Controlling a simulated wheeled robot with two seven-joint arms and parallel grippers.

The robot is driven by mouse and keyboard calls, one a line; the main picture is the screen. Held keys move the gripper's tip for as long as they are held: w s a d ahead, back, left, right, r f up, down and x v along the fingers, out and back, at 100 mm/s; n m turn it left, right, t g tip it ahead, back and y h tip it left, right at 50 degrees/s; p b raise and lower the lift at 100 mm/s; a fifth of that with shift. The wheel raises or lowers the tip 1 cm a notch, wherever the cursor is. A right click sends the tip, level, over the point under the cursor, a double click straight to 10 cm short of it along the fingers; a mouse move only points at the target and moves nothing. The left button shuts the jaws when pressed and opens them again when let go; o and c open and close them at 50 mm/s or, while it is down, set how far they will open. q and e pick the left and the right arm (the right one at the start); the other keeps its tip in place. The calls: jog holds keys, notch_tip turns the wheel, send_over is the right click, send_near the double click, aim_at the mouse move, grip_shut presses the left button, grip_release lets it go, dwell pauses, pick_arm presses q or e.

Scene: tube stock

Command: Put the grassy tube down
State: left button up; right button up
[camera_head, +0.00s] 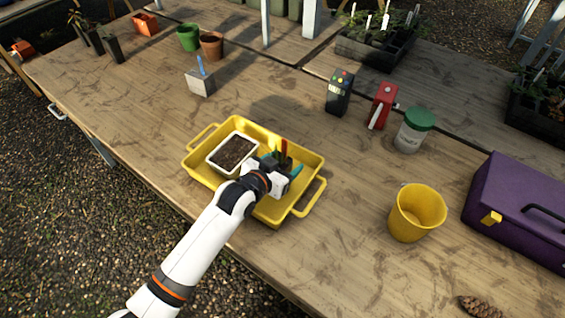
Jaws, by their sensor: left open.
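My left gripper (281,166) reaches over the yellow tray (314,158) from the lower left; it is open, its fingers partly hidden by its own wrist. Small red and teal pieces (284,147) show around its fingers, inside the tray; I cannot tell what they belong to. A white tub of dark soil (233,152) sits in the tray just left of the gripper. I cannot make out a grassy tube for sure; it may be hidden behind the gripper. My right gripper is not in view.
A yellow cup (417,213) and a purple toolbox (522,208) stand on the right. A green-lidded jar (414,130), a red device (382,106) and a black device (339,92) stand behind the tray. The wooden table (130,105) is clear left of the tray.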

pick_arm(q)
jog(key=shift+r, duration=0.15)
jog(key=v, duration=1.2)
jog(key=shift+a, duration=0.1)
